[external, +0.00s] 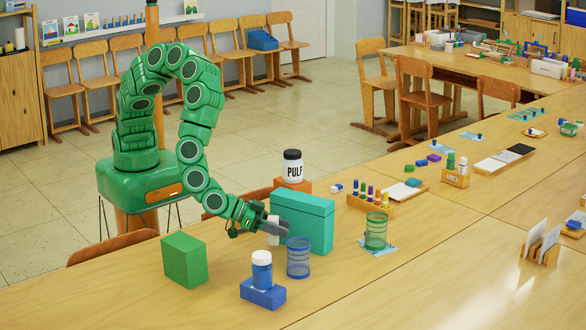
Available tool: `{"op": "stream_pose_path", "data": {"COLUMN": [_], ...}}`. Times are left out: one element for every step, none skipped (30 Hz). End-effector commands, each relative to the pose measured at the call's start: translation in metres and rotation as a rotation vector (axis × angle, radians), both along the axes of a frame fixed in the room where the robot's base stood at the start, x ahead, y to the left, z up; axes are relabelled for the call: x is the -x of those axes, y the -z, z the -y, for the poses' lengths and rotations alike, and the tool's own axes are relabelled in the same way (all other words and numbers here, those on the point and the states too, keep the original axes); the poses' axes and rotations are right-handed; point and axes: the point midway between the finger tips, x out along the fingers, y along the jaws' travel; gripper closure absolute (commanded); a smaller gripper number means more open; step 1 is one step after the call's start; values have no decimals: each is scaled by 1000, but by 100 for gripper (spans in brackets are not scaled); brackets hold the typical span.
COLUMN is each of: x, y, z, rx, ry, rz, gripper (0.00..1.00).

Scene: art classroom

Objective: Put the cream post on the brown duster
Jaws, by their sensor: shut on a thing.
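My gripper (278,228) is at the front left of the teal box (312,222), above the near table. It is shut on a pale cream upright piece, which I take as the cream post (273,238). The fingers cover part of the post, and I cannot tell whether its lower end touches the table. I cannot clearly make out a brown duster. An orange-brown block (306,187) shows under the PULP jar (292,167), partly hidden behind the teal box.
A green block (184,260) stands left of my gripper. A blue-banded clear cup (298,258) and a white-capped blue jar (262,270) on a blue block (262,293) stand close in front. A green cup (376,231) is to the right.

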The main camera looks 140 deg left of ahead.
Motion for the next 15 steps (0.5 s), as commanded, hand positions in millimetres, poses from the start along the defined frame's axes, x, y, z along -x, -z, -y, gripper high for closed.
{"op": "stream_pose_path", "data": {"x": [-1,0,-1,-1,-1,-1,-1,0,0,0,0,0,0,0,0], "y": [-8,-12,-18,-22,-25,-29,-32,-34,-37,-39,-41,-43,-45,-46,-48], "z": [0,0,0,0,0,0,0,0,0,0,0,0,0,0,0], "rx": [0,0,1,1,0,-1,0,-1,0,0,0,0,0,0,0], "ry": [-1,-1,-1,-1,0,0,0,0,0,0,1,1,1,1,1], "rz": [3,3,3,5,4,4,3,2,1,1,0,0,0,0,0], "gripper": [100,100,100,100,100,100,100,100,100,100,100,100,100,100,100]}}
